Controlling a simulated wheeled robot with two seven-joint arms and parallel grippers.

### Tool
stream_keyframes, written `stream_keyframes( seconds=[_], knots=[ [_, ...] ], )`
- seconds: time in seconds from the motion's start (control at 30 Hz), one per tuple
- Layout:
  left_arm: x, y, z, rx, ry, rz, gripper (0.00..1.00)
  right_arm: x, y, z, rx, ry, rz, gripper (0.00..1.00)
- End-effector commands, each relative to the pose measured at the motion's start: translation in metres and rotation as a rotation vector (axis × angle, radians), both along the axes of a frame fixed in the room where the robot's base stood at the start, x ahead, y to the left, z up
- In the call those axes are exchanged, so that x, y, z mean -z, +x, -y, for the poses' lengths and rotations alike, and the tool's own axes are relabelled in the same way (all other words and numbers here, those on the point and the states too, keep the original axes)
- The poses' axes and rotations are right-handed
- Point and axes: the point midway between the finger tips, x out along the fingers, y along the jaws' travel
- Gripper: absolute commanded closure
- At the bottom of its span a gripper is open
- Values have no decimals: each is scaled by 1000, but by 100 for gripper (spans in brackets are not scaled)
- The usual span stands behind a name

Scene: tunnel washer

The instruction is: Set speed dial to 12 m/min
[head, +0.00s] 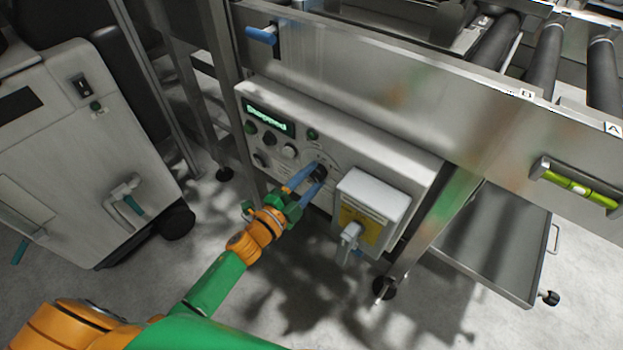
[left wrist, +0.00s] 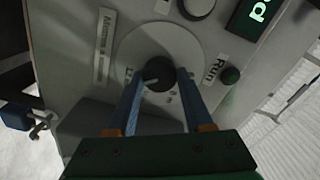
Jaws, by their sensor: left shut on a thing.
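The speed dial (left wrist: 158,74) is a black round knob on a pale disc with markings, on the front of the control box (head: 384,158). It also shows in the head view (head: 319,172), partly hidden by my fingers. My left gripper (head: 308,179) is shut on the dial, with one blue finger on each side of it in the left wrist view (left wrist: 159,84). A light pointer line shows on the knob, but the numbers around it are too small to read. The green display (head: 270,117) reads "Stopped". My right gripper is not in view.
Several buttons and knobs sit left of the dial, with a green button (left wrist: 231,75) close by. A white-covered box with a yellow plate (head: 372,200) juts out right of the dial. A steel leg (head: 433,225) stands farther right.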

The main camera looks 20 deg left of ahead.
Motion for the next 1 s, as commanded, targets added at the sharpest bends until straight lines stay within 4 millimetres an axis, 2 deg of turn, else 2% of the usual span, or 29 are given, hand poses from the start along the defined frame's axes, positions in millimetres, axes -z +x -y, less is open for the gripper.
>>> stream_keyframes(
  seconds=[0.3,0.8,0.83,0.93,1.0],
  knots=[
    [2,-1,0,0,93,29,100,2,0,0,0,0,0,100],
    [2,-1,0,0,109,34,100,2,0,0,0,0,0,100],
    [2,-1,0,0,109,34,46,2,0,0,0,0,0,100],
    [2,-1,0,0,108,34,19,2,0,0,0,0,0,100],
    [2,0,0,-1,107,35,19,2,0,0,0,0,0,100]
  ],
)
